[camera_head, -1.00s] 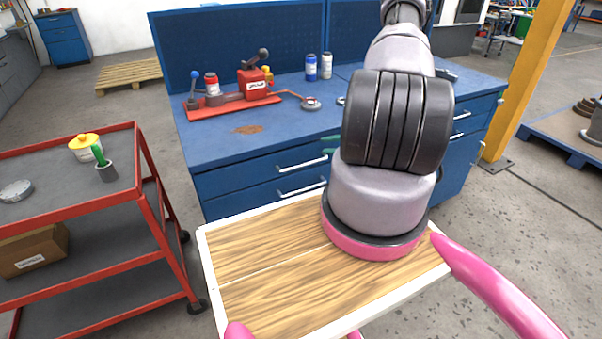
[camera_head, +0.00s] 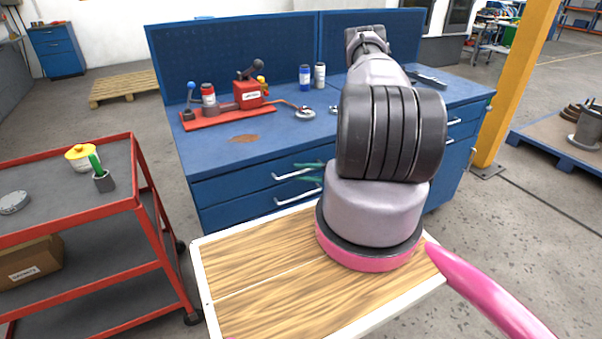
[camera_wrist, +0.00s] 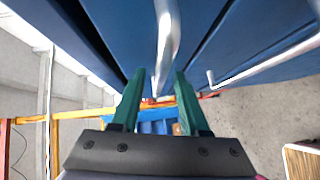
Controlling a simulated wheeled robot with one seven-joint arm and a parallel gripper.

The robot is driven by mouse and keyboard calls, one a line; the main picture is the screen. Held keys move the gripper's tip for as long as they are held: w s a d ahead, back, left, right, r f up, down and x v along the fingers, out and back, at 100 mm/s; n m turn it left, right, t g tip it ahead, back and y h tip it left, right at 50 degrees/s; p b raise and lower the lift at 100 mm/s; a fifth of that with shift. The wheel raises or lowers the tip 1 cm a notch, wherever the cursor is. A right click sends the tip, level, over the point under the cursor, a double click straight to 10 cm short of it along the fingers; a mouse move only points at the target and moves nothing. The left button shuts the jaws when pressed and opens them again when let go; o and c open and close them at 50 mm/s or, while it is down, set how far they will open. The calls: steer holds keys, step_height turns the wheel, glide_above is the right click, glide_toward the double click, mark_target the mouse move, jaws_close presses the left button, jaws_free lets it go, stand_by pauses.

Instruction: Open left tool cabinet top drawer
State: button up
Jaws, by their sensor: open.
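The left tool cabinet is the blue drawer unit at the left of the blue workbench. Its top drawer (camera_head: 232,184) looks shut, with a pale bar handle (camera_head: 293,174). My gripper (camera_head: 310,172) has green fingers at the right end of this handle, partly hidden behind my arm. In the wrist view, my gripper (camera_wrist: 157,88) is open, with the top drawer's handle (camera_wrist: 166,40) running in line with the gap between the fingertips. I cannot tell if they touch. The lower drawer's handle (camera_wrist: 265,62) lies to the right of the fingers.
A red tool cart (camera_head: 140,200) stands to the left of the workbench. A red fixture (camera_head: 230,115) and several small cans are on the benchtop (camera_head: 265,145). A yellow post (camera_head: 515,85) stands at the right. Grey floor (camera_head: 480,240) is open at the lower right.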

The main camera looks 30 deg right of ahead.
steer(key=shift+w+a, duration=0.25)
jaws_close()
stand_by(1.4)
